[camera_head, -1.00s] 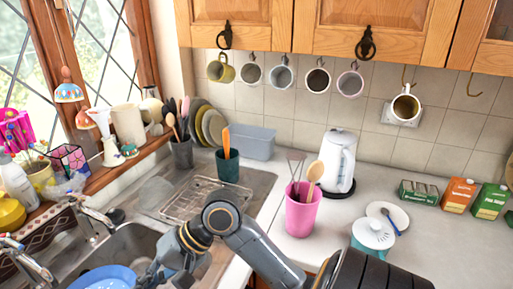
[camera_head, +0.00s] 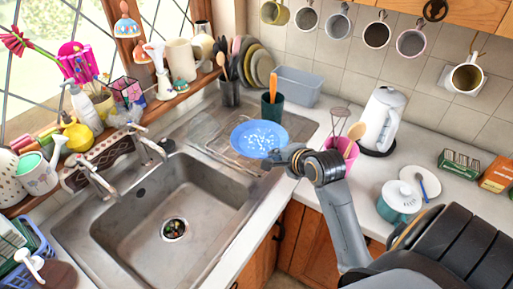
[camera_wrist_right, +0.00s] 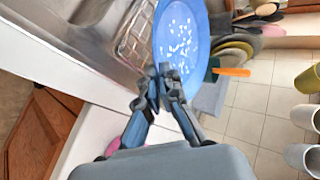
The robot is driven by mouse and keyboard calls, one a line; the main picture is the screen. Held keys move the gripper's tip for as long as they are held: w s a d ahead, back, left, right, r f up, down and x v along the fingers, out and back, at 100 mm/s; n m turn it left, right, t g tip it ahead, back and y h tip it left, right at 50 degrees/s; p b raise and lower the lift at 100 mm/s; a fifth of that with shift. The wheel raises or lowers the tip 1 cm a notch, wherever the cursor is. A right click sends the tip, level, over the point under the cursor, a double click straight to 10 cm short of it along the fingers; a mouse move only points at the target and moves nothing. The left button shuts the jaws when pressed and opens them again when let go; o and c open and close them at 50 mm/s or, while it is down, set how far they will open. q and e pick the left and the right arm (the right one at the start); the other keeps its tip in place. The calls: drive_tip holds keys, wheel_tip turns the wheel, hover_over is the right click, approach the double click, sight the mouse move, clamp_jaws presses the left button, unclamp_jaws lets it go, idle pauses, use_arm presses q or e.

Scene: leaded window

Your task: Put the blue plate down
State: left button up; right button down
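The blue plate (camera_head: 258,139), with white specks on its face, is in the head view above the drainboard side of the sink. My right gripper (camera_head: 272,160) is at its near right edge. In the right wrist view, the fingers (camera_wrist_right: 164,84) are shut on the rim of the blue plate (camera_wrist_right: 182,42). The plate is tilted and appears held up above the wire rack (camera_head: 207,133), partly hiding it. My left gripper is not in view.
The sink basin (camera_head: 170,205) is empty but for its drain. Behind the plate stand a dark green cup (camera_head: 271,110), several upright plates (camera_head: 259,68) and a grey tub (camera_head: 298,86). A pink cup (camera_head: 343,155) and white kettle (camera_head: 381,120) stand to the right.

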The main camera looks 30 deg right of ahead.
sight(267, 146)
drive_tip(key=w, duration=0.2)
drive_tip(key=w+d+f+p, duration=0.1)
drive_tip(key=w, duration=0.1)
drive_tip(key=w+d+f, duration=0.1)
drive_tip(key=w, duration=0.1)
drive_tip(key=shift+w+f, duration=0.2)
drive_tip(key=shift+f, duration=0.05)
drive_tip(key=w+f, duration=0.1)
drive_tip(key=f, duration=0.1)
drive_tip(key=w+d+f+p, duration=0.1)
drive_tip(key=w, duration=0.1)
drive_tip(key=w+f, duration=0.1)
drive_tip(key=f, duration=0.1)
drive_tip(key=shift+w+d+f, duration=0.3)
drive_tip(key=shift+w+f, duration=0.05)
drive_tip(key=shift+w+d+f+p, duration=0.1)
drive_tip(key=shift+w+f+p, duration=0.2)
drive_tip(key=shift+f, duration=0.25)
wheel_tip(267, 146, down, 3)
drive_tip(key=shift+r+p, duration=0.2)
drive_tip(key=shift+p, duration=0.4)
drive_tip(key=c, duration=1.8)
unclamp_jaws()
drive_tip(key=shift+s+f, duration=0.1)
drive_tip(key=shift+s, duration=0.05)
drive_tip(key=b+v, duration=0.1)
drive_tip(key=v, duration=1.1)
